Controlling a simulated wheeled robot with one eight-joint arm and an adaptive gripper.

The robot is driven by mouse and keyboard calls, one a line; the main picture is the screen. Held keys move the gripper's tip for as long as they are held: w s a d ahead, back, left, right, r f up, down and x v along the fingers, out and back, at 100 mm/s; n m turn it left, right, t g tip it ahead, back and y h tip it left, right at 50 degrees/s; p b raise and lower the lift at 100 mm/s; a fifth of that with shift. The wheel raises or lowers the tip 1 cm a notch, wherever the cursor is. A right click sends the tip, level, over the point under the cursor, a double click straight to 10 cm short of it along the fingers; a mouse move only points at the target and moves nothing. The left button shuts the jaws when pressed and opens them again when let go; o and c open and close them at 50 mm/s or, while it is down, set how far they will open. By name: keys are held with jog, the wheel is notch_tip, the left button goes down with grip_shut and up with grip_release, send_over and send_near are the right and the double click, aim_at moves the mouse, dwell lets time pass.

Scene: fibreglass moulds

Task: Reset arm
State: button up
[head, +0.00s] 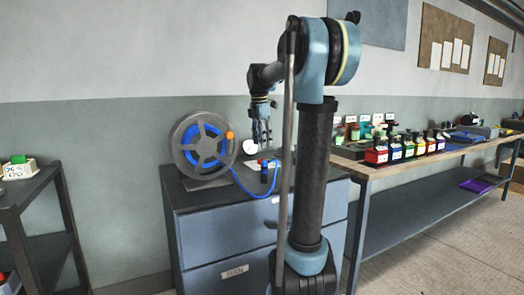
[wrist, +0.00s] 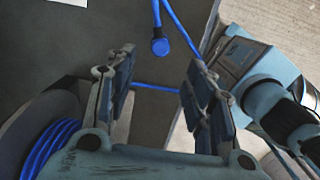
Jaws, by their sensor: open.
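My gripper (head: 262,138) is at the end of my bent arm, above the top of a blue-grey cabinet (head: 226,232) in the head view. In the wrist view my gripper (wrist: 158,100) has its two fingers spread apart with nothing between them but a view of the surfaces below. A blue hose (wrist: 178,22) runs below and beyond the fingers. Its round blue end (wrist: 159,47) lies apart from the fingertips. My arm's column hides part of the cabinet in the head view.
A hose reel (head: 202,146) stands on the cabinet, left of my gripper. A long workbench (head: 420,158) at right holds several coloured containers (head: 408,148). A dark shelf (head: 30,190) stands at far left. Open floor (head: 430,240) shows at right.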

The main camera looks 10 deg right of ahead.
jog(key=shift+r, duration=0.3)
jog(key=shift+s, duration=0.1)
jog(key=s+f+m, duration=1)
jog(key=s+f, duration=0.4)
jog(key=s, duration=0.3)
jog(key=s+d+f+m+t+y, duration=0.1)
jog(key=s+f+m, duration=1)
jog(key=s+f, duration=0.4)
jog(key=shift+s+t, duration=0.3)
jog(key=shift+s, duration=0.7)
jog(key=shift+f, duration=0.1)
jog(key=shift+w+f, duration=0.2)
jog(key=shift+w, duration=0.3)
